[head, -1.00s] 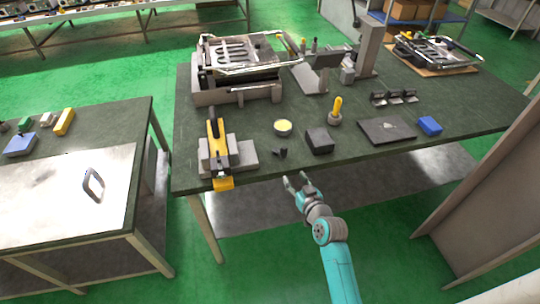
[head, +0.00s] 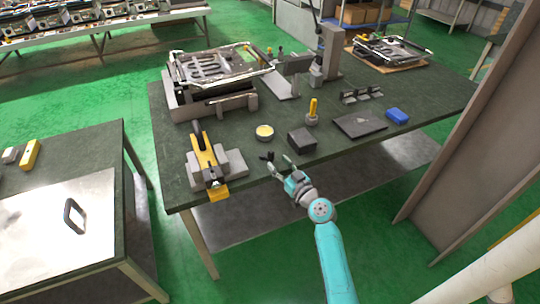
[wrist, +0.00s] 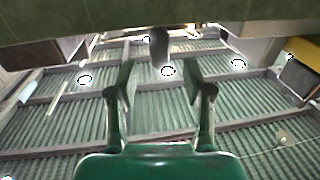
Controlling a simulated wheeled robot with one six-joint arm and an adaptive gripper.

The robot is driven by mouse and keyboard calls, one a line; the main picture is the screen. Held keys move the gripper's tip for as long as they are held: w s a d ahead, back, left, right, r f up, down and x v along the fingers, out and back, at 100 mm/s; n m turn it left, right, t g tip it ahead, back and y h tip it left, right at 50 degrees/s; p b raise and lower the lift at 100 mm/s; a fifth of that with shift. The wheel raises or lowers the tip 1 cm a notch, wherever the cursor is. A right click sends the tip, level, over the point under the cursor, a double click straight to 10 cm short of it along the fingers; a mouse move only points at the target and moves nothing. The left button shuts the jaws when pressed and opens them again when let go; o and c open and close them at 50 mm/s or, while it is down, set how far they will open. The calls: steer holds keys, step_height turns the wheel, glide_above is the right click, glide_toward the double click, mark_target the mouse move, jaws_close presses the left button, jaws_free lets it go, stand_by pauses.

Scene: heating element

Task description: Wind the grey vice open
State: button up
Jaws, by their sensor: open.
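The grey vice (head: 228,163) sits at the near left corner of the dark green workbench. A yellow bar with a dark top (head: 203,150) lies across it, and a yellow block (head: 217,193) sticks out over the bench's front edge. My gripper (head: 279,168) is open and empty at the front edge, to the right of the vice and apart from it. In the wrist view its two fingers (wrist: 158,80) stand apart, with a dark rounded thing (wrist: 159,45) beyond them, too blurred to name. The vice does not clearly show in the wrist view.
On the bench (head: 360,155) stand a yellow-topped round tin (head: 265,132), a dark block (head: 301,140), a yellow-handled tool (head: 313,112) and a flat dark plate (head: 360,124). A second table (head: 60,225) stands left.

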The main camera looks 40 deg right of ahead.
mark_target(273, 157)
steer(key=shift+w+d, duration=0.2)
steer(key=shift+w, duration=1.25)
steer(key=shift+w+d, duration=0.2)
steer(key=shift+w, duration=1.25)
jaws_close()
